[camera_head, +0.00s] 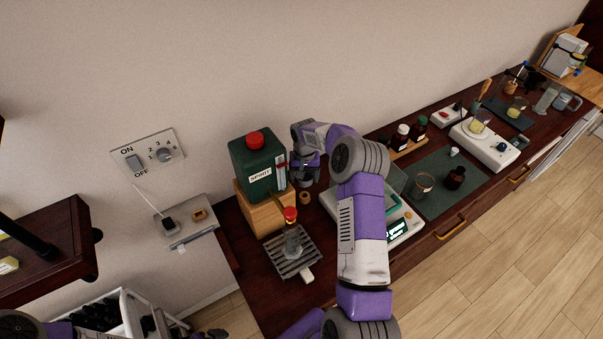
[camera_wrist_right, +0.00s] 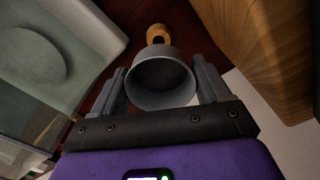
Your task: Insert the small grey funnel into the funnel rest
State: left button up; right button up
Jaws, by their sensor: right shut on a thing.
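The small grey funnel (camera_wrist_right: 160,82) is between the fingers of my right gripper (camera_wrist_right: 160,88), its wide open mouth facing the wrist camera. In the head view my right gripper (camera_head: 304,168) is shut on the funnel, just right of the green spirit can. The funnel rest, a small wooden ring (camera_head: 305,197), stands on the dark bench close below the gripper. In the wrist view the rest (camera_wrist_right: 157,33) shows just beyond the funnel; whether they touch cannot be told. At the bottom edge of the head view, a dark part that may be my left gripper (camera_head: 214,333) barely shows.
The green spirit can (camera_head: 258,165) on its wooden block (camera_head: 266,210) stands close left of the gripper. A balance (camera_head: 400,232) is partly behind my right arm. Brown bottles (camera_head: 401,138) stand farther right.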

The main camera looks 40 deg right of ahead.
jog(key=shift+s+r, duration=0.15)
jog(key=shift+s, duration=0.2)
jog(key=shift+w+f+b, duration=0.15)
jog(key=shift+f+b, duration=1.2)
jog(key=shift+f, duration=0.1)
jog(key=shift+f+b, duration=0.6)
jog(key=shift+f, duration=0.2)
